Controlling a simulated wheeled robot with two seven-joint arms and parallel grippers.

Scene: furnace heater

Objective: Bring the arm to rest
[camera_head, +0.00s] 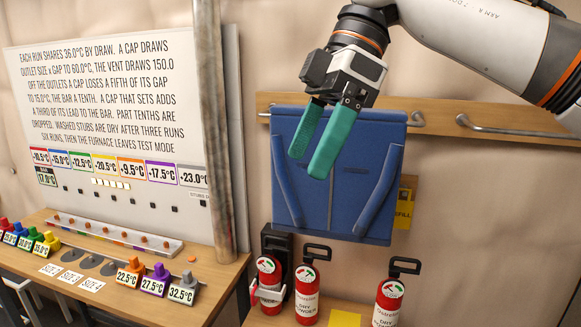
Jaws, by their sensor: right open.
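My right arm (490,45) comes in from the upper right. Its gripper (318,155) has two green fingers that point down and stand apart, with nothing between them. My left gripper does not show.
A pole (213,120) stands left of the gripper. The left bench (120,275) holds coloured caps with temperature labels, a white rail (115,235) and grey discs. Red extinguishers (307,292) stand below the panel. A wooden rail (490,130) with metal handles runs behind the arm.

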